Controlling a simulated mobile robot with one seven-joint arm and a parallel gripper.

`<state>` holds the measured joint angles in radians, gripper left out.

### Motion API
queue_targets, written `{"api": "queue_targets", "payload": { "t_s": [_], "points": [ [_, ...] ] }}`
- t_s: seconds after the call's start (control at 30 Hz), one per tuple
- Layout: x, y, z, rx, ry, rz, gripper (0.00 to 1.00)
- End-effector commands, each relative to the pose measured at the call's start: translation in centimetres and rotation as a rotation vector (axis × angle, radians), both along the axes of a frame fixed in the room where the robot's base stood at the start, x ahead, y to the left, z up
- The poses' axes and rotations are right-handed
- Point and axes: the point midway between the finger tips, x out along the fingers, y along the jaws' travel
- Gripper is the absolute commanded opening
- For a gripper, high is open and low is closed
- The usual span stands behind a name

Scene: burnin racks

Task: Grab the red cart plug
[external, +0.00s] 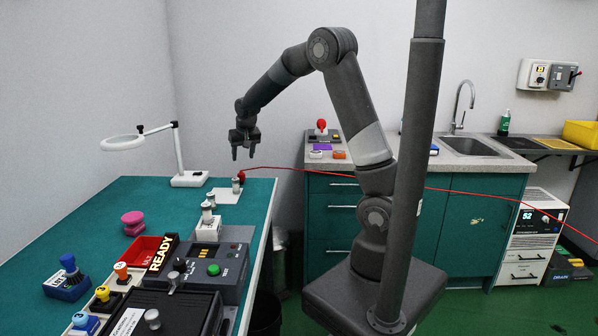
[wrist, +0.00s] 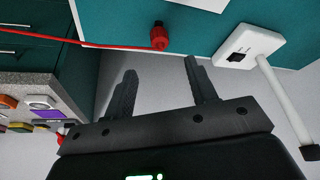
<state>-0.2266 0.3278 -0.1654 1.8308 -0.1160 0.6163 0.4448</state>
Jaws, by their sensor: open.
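The red cart plug (external: 241,174) is at the far right corner of the green table, by a small grey post on a white pad. A thin red cable (external: 290,169) runs from it to the right across the room. In the wrist view the red plug (wrist: 159,41) is near the table edge, beyond and roughly between my fingertips, with its cable trailing left. My gripper (external: 244,152) points down above the plug, apart from it. My gripper's two fingers (wrist: 160,66) are spread and empty in the wrist view.
A white magnifier lamp (external: 190,178) stands left of the plug; its base (wrist: 250,45) is at right in the wrist view. A grey test box (external: 215,270), a READY sign (external: 162,253) and a red tray (external: 140,252) are nearer. A sink counter (external: 450,163) stands behind.

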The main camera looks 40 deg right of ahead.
Motion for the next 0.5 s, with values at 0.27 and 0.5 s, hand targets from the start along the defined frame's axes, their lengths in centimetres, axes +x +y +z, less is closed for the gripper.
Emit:
{"api": "queue_targets", "payload": {
  "t_s": [0.27,0.5],
  "points": [
    [1.8,0.0,-2.9,-0.007,0.004,-0.007,0.52],
    [3.0,-0.3,-5.9,-0.005,0.002,-0.008,0.52]
  ]
}}
